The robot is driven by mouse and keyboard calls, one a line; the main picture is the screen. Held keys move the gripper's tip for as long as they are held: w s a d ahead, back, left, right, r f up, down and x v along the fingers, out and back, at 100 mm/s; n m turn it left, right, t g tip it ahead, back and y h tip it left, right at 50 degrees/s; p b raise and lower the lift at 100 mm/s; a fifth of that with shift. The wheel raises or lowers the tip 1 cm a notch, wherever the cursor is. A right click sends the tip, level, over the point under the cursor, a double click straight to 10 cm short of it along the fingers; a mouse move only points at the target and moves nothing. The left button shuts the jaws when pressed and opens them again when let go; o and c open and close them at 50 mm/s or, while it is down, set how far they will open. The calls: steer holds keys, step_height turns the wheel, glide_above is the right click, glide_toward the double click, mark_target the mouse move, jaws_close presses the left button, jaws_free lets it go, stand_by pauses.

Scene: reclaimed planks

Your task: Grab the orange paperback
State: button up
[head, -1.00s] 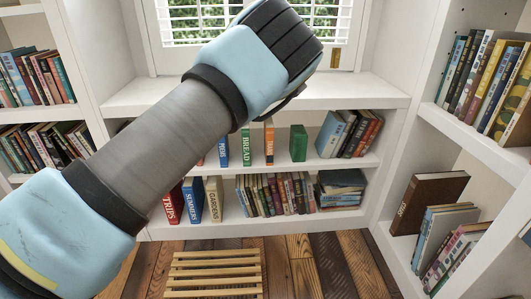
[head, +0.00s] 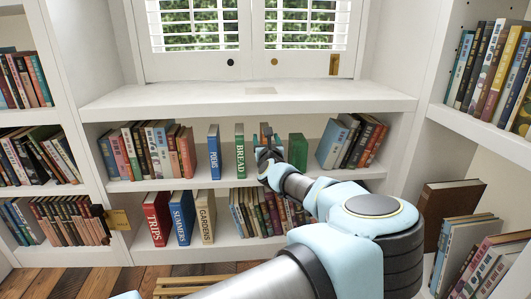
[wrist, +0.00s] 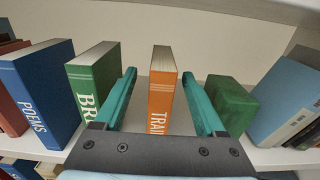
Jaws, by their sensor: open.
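The orange paperback (wrist: 161,92) stands upright on the shelf in the wrist view, its spine lettering starting "TRAI" and its lower part hidden by my gripper's body. My gripper (wrist: 163,78) is open, with one teal finger on each side of the book and a gap showing on both sides. In the head view my gripper (head: 268,150) is at the upper shelf and hides most of the orange book (head: 264,129), whose top edge shows behind it.
The green BREAD book (wrist: 94,80) stands close left of the fingers, with the blue POEMS book (wrist: 42,92) further left. A plain green block-like book (wrist: 231,103) stands close right. The shelf top (head: 250,97) overhangs this row. More books fill the lower shelf (head: 225,241).

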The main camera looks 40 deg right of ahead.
steer(key=b+x, duration=0.1)
steer(key=x, duration=0.4)
steer(key=shift+w+d+f+b, duration=0.1)
steer(key=shift+d+b, duration=0.2)
steer(key=shift+c, duration=0.2)
jaws_close()
stand_by(1.0)
